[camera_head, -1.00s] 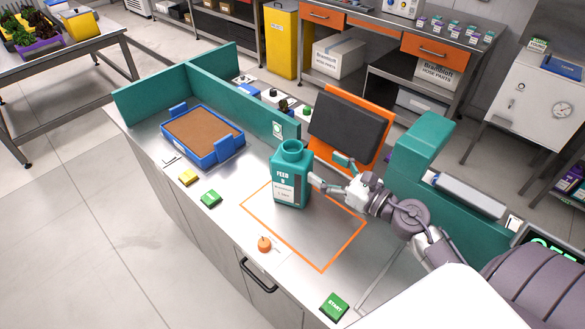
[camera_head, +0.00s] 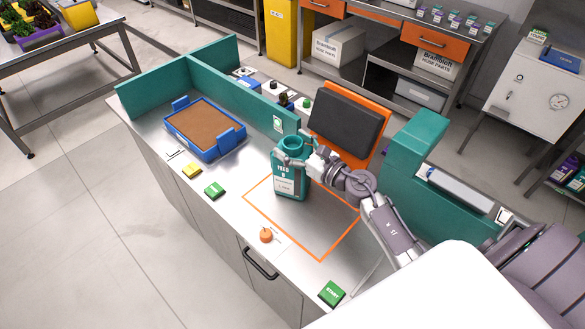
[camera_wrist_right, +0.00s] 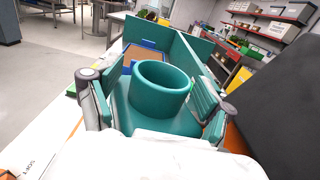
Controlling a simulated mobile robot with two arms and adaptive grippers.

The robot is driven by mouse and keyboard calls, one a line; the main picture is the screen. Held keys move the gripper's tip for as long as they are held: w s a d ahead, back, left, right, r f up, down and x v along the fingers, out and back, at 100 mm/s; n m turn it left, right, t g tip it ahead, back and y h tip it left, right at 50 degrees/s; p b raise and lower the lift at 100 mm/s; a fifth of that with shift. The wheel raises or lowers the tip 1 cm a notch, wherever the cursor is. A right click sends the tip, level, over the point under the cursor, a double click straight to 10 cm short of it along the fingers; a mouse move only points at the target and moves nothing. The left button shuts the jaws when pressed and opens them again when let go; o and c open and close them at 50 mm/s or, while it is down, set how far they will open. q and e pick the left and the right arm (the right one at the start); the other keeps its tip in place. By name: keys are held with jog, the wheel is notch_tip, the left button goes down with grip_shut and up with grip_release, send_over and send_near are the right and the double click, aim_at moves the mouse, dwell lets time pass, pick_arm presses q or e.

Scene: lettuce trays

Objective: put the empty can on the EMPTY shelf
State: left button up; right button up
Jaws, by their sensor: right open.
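The can is a teal jug labelled FEED B (camera_head: 291,184), and it stands upright on the steel bench at the back left of an orange outlined square (camera_head: 322,258). It also shows in the right wrist view (camera_wrist_right: 160,92), with its round open neck facing me. My right gripper (camera_head: 300,158) is open at the can's upper part. In the right wrist view its fingers (camera_wrist_right: 152,98) are on either side of the can's body, below the neck. I cannot tell whether they touch it. My left gripper is not in view. No shelf with a readable EMPTY label shows.
A blue tray with brown filling (camera_head: 232,141) lies left of the can.

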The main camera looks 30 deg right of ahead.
grip_shut()
dwell(0.3)
jog(key=shift+r, duration=0.15)
